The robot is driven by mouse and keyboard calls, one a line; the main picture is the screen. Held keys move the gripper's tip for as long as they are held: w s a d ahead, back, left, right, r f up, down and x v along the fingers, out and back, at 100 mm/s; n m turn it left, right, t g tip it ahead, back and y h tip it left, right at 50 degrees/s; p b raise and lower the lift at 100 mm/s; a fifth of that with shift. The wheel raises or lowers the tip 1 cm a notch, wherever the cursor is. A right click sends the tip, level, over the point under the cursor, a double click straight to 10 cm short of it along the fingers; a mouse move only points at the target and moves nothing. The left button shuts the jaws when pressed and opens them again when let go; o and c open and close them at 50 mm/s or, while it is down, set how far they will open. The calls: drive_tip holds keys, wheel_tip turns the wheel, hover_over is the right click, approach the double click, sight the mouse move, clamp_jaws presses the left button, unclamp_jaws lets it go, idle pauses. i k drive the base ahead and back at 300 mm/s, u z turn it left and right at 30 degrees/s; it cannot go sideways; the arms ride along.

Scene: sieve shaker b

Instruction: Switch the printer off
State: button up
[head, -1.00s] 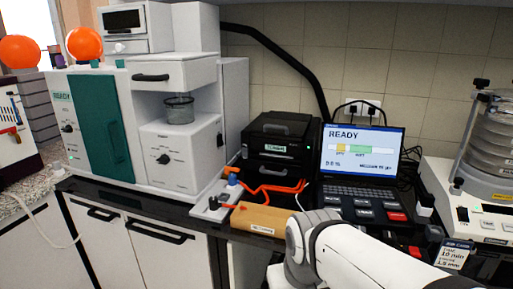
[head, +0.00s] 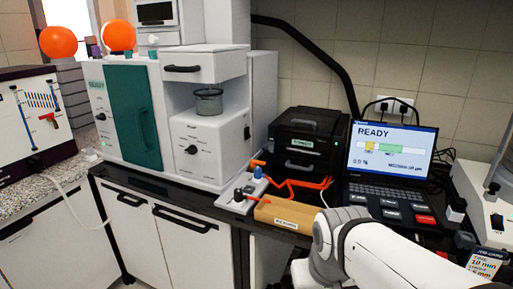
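The printer looks to be the black box-shaped unit (head: 306,141) on the dark counter, left of the laptop. It has a small lit green label on its front and a grey handle below that. A small green light shows near its right front edge. I cannot make out a power switch on it. My white arm reaches in from the bottom right, in front of the counter. My gripper is not in view, so its state is hidden.
A laptop (head: 391,151) reading READY stands right of the printer. An orange-red cable (head: 292,187), a grey switch box (head: 240,194) and a wooden block (head: 288,214) lie in front. A large white machine (head: 212,125) stands left; a white device (head: 484,205) stands right.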

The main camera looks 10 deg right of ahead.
sight(271, 146)
drive_tip(key=k, duration=0.6)
drive_tip(key=z, duration=0.4)
drive_tip(key=i, duration=1.6)
drive_tip(key=u, duration=0.6)
